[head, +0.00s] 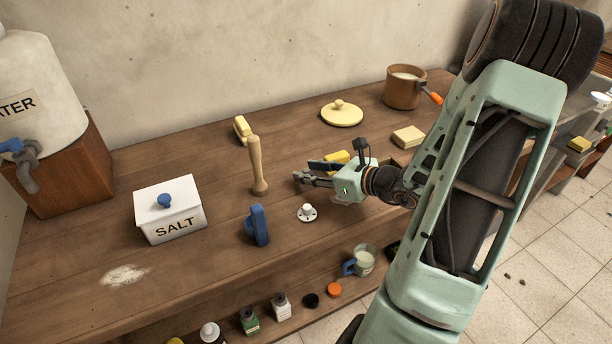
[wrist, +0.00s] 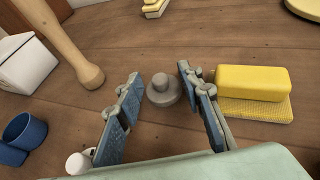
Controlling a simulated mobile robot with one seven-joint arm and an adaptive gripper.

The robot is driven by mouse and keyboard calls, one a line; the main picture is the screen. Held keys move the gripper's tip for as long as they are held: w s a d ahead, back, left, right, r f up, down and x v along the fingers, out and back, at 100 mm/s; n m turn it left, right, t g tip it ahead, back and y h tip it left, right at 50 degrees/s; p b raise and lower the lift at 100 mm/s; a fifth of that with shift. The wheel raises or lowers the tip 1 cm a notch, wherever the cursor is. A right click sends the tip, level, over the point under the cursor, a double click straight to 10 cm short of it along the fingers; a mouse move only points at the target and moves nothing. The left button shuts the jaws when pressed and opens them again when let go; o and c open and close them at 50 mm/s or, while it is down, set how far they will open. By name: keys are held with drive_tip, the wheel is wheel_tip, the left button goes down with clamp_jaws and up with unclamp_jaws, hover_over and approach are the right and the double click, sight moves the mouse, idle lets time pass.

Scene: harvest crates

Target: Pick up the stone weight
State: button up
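The stone weight (wrist: 163,91) is a small grey round piece with a knob on top. It stands upright on the wooden counter in the wrist view. My gripper (wrist: 159,77) is open, with one blue-padded finger on each side of the weight near the fingertips. A gap shows on the left; on the right the finger is very close, and I cannot tell if it touches. In the head view my gripper (head: 306,171) is low over the counter, and I cannot make out the weight there.
A yellow block (wrist: 252,82) lies right of my gripper. A wooden pestle (head: 257,168) stands to the left, with a salt box (head: 170,222) and a blue object (head: 257,225) beyond. A white knobbed piece (head: 307,213) is close in front. A mug (head: 364,260) stands nearer the front.

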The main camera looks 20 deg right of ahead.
clamp_jaws()
drive_tip(key=shift+s, duration=0.1)
idle(0.3)
